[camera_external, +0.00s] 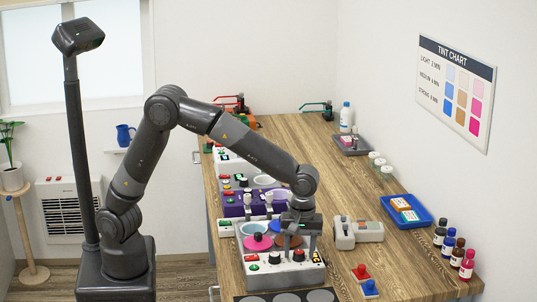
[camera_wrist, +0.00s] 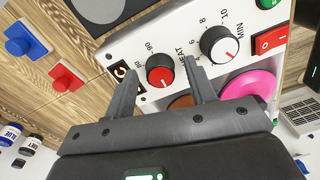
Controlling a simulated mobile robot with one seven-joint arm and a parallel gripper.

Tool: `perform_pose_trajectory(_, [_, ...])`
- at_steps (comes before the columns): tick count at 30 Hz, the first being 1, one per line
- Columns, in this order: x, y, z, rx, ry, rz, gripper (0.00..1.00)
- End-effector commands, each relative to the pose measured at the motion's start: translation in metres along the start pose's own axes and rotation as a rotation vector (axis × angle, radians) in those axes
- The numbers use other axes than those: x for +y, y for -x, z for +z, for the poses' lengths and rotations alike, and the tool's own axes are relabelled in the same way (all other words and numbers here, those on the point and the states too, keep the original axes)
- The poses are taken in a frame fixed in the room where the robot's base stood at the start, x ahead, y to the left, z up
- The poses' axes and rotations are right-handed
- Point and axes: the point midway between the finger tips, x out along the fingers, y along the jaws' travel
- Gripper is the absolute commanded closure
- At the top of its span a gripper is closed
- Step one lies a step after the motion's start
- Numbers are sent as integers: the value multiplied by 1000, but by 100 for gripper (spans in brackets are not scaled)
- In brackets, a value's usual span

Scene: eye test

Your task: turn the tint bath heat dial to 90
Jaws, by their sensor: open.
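The tint bath (camera_external: 284,276) is a white unit on the wooden counter in the external view, with pink, blue and brown round parts on top. Its heat dial (camera_wrist: 160,72), red-faced with a dark rim, shows in the wrist view beside the word HEAT and the numbers 80 and 90. I cannot tell its exact setting. My gripper (camera_wrist: 160,65) is open, with one finger on each side of the heat dial in the picture. I cannot tell whether the fingers touch it. In the external view my gripper (camera_external: 300,228) hangs over the bath's right part.
A white-faced MIN dial (camera_wrist: 220,45) is close beside the right finger, with a red rocker switch (camera_wrist: 270,41) beyond. Red (camera_external: 361,271) and blue (camera_external: 370,287) knobbed pieces are on the counter to the right. A grey device (camera_external: 358,231) and a purple unit (camera_external: 240,205) are nearby.

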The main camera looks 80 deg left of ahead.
Motion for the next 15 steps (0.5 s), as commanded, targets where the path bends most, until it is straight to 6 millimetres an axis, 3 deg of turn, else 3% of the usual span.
perform_pose_trajectory(15, [0,1,0,0,0,1,88])
